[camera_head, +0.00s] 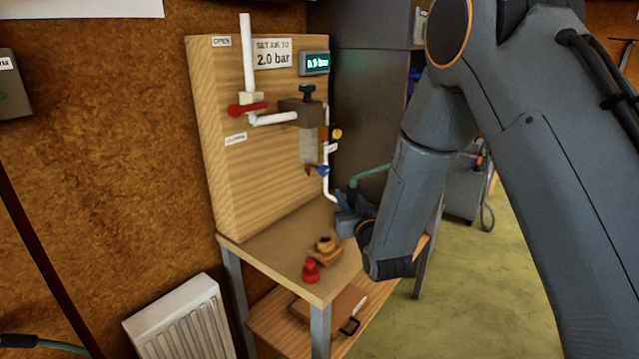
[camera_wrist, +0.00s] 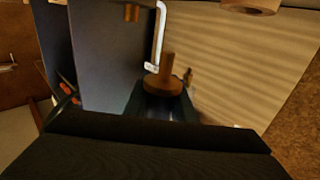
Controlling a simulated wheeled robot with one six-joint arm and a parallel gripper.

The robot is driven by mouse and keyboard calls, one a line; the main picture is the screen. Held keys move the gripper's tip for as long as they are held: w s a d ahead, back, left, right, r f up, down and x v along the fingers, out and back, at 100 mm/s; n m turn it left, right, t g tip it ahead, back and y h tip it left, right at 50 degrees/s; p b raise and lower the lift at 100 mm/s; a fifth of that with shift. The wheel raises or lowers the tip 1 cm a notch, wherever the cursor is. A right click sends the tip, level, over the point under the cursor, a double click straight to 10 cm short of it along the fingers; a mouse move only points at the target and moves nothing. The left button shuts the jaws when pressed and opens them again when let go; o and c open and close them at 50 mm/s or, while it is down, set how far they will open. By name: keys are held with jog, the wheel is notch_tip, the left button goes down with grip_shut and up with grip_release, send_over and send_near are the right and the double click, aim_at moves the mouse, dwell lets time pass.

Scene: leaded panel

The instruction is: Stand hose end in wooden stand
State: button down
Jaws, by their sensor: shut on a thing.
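My gripper (camera_head: 346,218) is over the right part of the bench, beside the panel. In the wrist view its jaws (camera_wrist: 165,108) are shut on a brown fitting (camera_wrist: 166,80) with a round flange and a narrow stub, which I take for the hose end. In the head view a green hose (camera_head: 374,172) runs right from near the gripper; the held end is mostly hidden there. The wooden stand (camera_head: 326,255), a small block with a round raised top, sits on the bench to the left of and below the gripper, apart from it.
A red knob-like part (camera_head: 311,271) stands near the bench's front edge. The wooden panel (camera_head: 262,170) carries white pipes, a red-handled valve (camera_head: 248,109) and a display (camera_head: 314,63). A lower shelf holds a board (camera_head: 335,310). A radiator (camera_head: 182,328) stands left.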

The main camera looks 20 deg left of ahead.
jog(key=s+a+r+n+y, duration=0.1)
jog(key=s+a+r, duration=0.1)
jog(key=a, duration=0.4)
jog(key=shift+s+a+g+y+p, duration=0.2)
jog(key=shift+a+g+y+p, duration=0.1)
jog(key=shift+g+p, duration=0.15)
jog(key=shift+s+d+r, duration=0.1)
jog(key=shift+f+b, duration=2.25)
jog(key=shift+f, duration=0.65)
jog(key=shift+f+b, duration=1.9)
jog(key=shift+f, duration=0.15)
jog(key=c, duration=1.4)
grip_release()
